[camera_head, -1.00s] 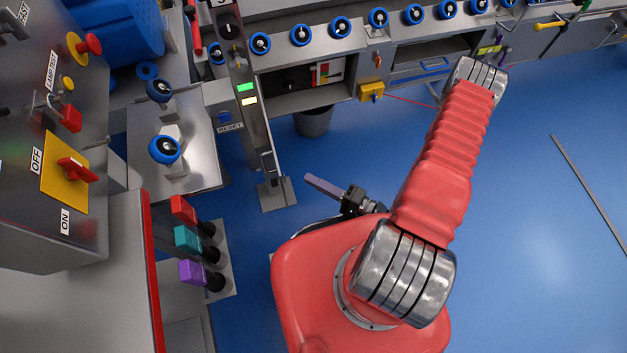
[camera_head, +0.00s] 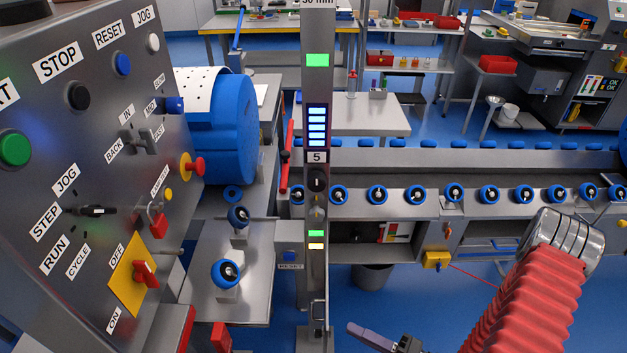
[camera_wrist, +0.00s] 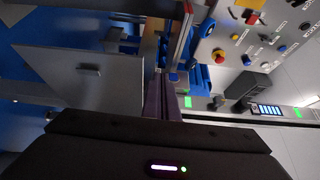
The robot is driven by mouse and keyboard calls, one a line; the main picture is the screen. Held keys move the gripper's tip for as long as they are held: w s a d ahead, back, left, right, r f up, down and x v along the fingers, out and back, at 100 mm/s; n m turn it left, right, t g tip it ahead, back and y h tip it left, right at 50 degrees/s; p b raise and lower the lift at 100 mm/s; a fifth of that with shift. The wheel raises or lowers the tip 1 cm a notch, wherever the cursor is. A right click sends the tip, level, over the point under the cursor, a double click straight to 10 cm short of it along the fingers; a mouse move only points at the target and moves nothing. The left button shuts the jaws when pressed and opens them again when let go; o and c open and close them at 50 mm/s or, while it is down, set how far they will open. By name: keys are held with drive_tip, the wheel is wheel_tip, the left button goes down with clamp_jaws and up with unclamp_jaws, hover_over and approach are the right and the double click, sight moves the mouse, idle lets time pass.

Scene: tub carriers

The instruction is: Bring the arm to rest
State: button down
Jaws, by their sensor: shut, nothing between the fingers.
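My gripper (camera_head: 356,330) shows at the bottom of the head view, with its purple-grey fingers together and nothing between them. It points left, near the foot of the grey post (camera_head: 318,190). In the wrist view my gripper (camera_wrist: 168,82) shows as two purple fingers side by side, shut and empty. My red bellows-covered arm is bent at its metal elbow at the right of the head view. Its lower links are out of the frame.
A control panel (camera_head: 85,130) stands close on the left. A conveyor with blue-rimmed rollers (camera_head: 415,194) runs across the back. A yellow box (camera_head: 437,259) hangs beneath it, and a grey bin (camera_head: 372,277) stands under it. Blue floor (camera_head: 410,305) is clear between conveyor and arm.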

drive_tip(key=s+a+r+n+g+h, duration=0.25)
drive_tip(key=r+n+g, duration=0.35)
drive_tip(key=r+g, duration=0.55)
drive_tip(key=s+d+r+t+h, duration=0.1)
drive_tip(key=d+r+t+h, duration=0.1)
drive_tip(key=r+h, duration=0.2)
drive_tip(key=d+r+t+h, duration=0.2)
drive_tip(key=r+h, duration=0.3)
drive_tip(key=r, duration=0.6)
drive_tip(key=s+d+r+t+h, duration=0.1)
drive_tip(key=d+r+t+h, duration=0.1)
drive_tip(key=r+t+h, duration=0.2)
wheel_tip(320, 180, up, 4)
drive_tip(key=shift+s+d+f, duration=0.1)
drive_tip(key=shift+s+d, duration=0.25)
drive_tip(key=shift+d, duration=0.05)
